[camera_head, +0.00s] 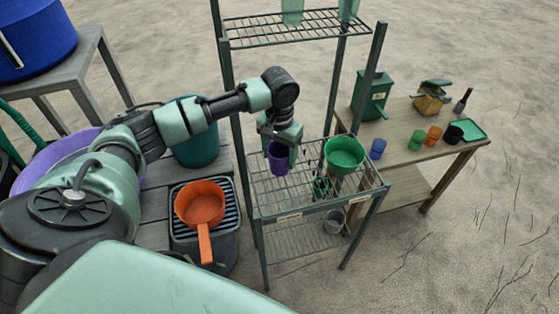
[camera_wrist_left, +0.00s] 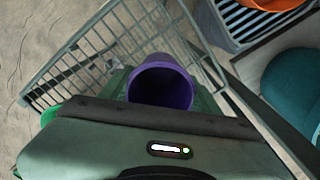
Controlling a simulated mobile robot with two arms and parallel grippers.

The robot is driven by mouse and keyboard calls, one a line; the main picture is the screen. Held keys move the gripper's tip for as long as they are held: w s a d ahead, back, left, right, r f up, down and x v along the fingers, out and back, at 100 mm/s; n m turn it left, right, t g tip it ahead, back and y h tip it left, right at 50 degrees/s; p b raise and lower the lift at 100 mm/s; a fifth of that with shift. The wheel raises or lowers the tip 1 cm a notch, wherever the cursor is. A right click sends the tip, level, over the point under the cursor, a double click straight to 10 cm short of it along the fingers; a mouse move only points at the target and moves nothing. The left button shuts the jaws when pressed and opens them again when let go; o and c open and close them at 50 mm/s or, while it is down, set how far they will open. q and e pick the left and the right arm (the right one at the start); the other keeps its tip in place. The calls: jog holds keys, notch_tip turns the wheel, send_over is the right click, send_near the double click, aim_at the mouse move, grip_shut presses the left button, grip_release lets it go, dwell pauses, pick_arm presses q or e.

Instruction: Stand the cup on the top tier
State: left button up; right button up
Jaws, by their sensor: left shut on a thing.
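My left gripper (camera_head: 279,147) is shut on a purple cup (camera_head: 278,160). It holds the cup over the left part of a wire rack's middle tier (camera_head: 265,196); I cannot tell whether the cup touches the wires. In the left wrist view the purple cup (camera_wrist_left: 162,84) shows its open mouth beside the gripper body, with the wire grid behind. The highest tier in view (camera_head: 270,35) is a wire shelf, far above the cup. Two pale green vessels (camera_head: 292,10) (camera_head: 348,9) stand on it, cut off by the frame edge. My right gripper is not in view.
A green bucket (camera_head: 344,154) stands right of the cup on the rack. A grey cup (camera_head: 334,221) is lower down. Metal posts (camera_head: 368,78) bound the rack. An orange pan (camera_head: 201,206) lies left; a wooden table (camera_head: 405,150) with small cups stands right.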

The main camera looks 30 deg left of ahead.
pick_arm(q)
jog(key=shift+f, duration=1.5)
jog(key=shift+f, duration=0.1)
jog(key=o, duration=1.4)
jog(key=shift+c, duration=0.2)
